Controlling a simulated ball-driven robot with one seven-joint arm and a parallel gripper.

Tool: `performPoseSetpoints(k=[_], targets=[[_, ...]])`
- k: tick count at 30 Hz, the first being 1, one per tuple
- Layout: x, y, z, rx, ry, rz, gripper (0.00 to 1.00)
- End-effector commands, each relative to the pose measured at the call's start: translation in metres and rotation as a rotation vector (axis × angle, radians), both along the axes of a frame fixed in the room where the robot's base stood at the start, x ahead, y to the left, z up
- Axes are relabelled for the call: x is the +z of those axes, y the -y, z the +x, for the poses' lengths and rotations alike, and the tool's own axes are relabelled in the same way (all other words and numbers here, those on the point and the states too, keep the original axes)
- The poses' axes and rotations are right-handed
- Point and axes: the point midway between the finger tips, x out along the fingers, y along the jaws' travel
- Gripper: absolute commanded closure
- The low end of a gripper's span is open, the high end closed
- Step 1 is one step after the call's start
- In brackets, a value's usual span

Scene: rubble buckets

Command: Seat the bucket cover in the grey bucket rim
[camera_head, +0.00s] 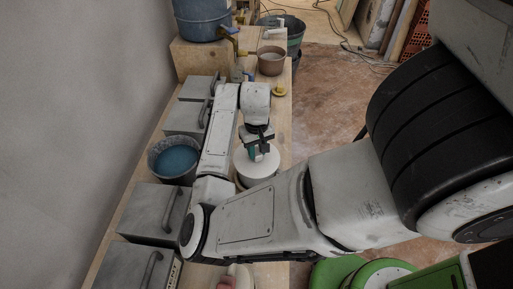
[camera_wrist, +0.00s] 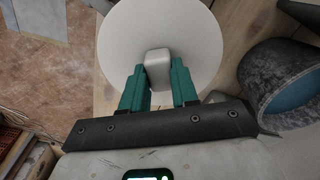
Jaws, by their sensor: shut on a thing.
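The bucket cover (camera_head: 260,168) is a round white disc with a small pale block-shaped knob (camera_wrist: 158,62). In the wrist view the disc (camera_wrist: 125,40) fills the top middle. My gripper (camera_head: 258,153) has its teal fingers (camera_wrist: 159,80) on either side of the knob, shut on it. In the head view the cover is over the bench near its right edge; I cannot tell its height or what is under it. A dark grey bucket (camera_head: 155,164) with blue contents stands left of the cover, apart from it. Its rim (camera_wrist: 256,68) also shows at right in the wrist view.
Grey metal boxes with handles (camera_head: 150,209) line the bench's left side. A brown pot (camera_head: 271,62) and a yellow round item (camera_head: 279,91) stand farther back. A blue bucket (camera_head: 200,20) sits on a wooden box (camera_head: 203,57). Open floor (camera_head: 325,100) lies to the right.

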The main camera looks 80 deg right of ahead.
Motion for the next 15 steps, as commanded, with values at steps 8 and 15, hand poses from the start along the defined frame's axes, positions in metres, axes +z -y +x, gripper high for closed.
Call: performPoseSetpoints(k=[8, 15], targets=[[-0.0011, 0.0001, 0.0003, 0.0, 0.001, -0.001, 0.5], [-0.0011, 0.0001, 0.0002, 0.0, 0.001, -0.001, 0.41]])
